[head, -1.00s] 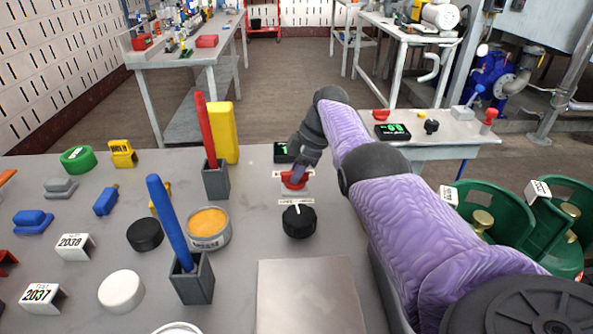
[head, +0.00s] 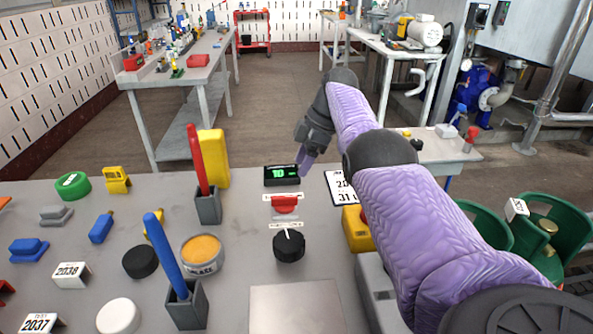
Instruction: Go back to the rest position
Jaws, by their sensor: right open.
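My right gripper (head: 308,150) is raised above the far edge of the grey table (head: 232,265), past the small display (head: 281,175) that shows green digits. Its purple fingertips point down and hold nothing. My right arm comes in from the lower right. Below the gripper, a red switch (head: 285,204) and a black rotary knob (head: 289,245) sit on the table, apart from it. My left gripper is not in view.
Red (head: 197,160) and blue (head: 166,255) sticks stand in grey holders, near a yellow block (head: 213,158) and an orange-topped tin (head: 202,252). A yellow box (head: 357,232) lies beside my arm. Green drums (head: 485,225) stand at the right. The far floor is clear.

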